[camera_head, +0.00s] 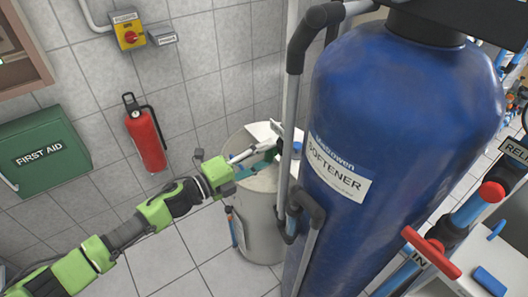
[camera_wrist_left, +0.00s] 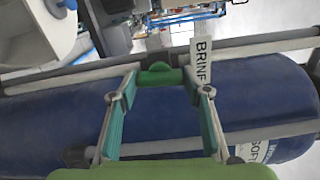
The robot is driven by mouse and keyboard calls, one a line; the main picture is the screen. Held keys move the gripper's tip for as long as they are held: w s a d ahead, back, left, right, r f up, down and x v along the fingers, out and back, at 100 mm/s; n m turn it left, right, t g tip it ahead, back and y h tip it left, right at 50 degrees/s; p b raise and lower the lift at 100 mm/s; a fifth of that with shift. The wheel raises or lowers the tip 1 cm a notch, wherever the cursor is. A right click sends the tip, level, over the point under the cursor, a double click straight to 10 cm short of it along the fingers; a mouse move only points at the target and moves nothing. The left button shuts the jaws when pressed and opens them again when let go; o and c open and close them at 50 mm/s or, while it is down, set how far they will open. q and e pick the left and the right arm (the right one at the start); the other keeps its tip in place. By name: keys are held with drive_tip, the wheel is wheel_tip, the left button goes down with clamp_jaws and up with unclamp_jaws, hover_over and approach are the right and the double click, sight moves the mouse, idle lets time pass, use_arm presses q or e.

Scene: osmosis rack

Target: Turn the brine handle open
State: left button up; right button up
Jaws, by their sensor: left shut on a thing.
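The brine handle (camera_wrist_left: 160,75) is a small green piece on the grey pipework, and it shows between my fingertips in the wrist view. A white BRINE tag (camera_wrist_left: 201,62) hangs just right of it. My left gripper (camera_head: 272,150) is shut on the handle, beside the pipes at the left of the blue softener tank. Its fingers also show in the wrist view (camera_wrist_left: 162,88), one on each side of the handle. In the head view the handle is mostly hidden by the fingers and pipe. My right gripper is not in view.
The blue softener tank (camera_head: 405,120) fills the right of the head view. A pale round tank (camera_head: 258,230) stands below my left gripper. A red IN valve handle (camera_head: 430,252) is at lower right. A fire extinguisher (camera_head: 145,138) and first aid box (camera_head: 45,150) hang on the wall.

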use_arm(q)
drive_tip(key=shift+n, duration=0.6)
drive_tip(key=o, duration=1.1)
drive_tip(key=shift+a, duration=0.15)
drive_tip(key=v, duration=1.2)
drive_tip(key=shift+w+f, duration=0.1)
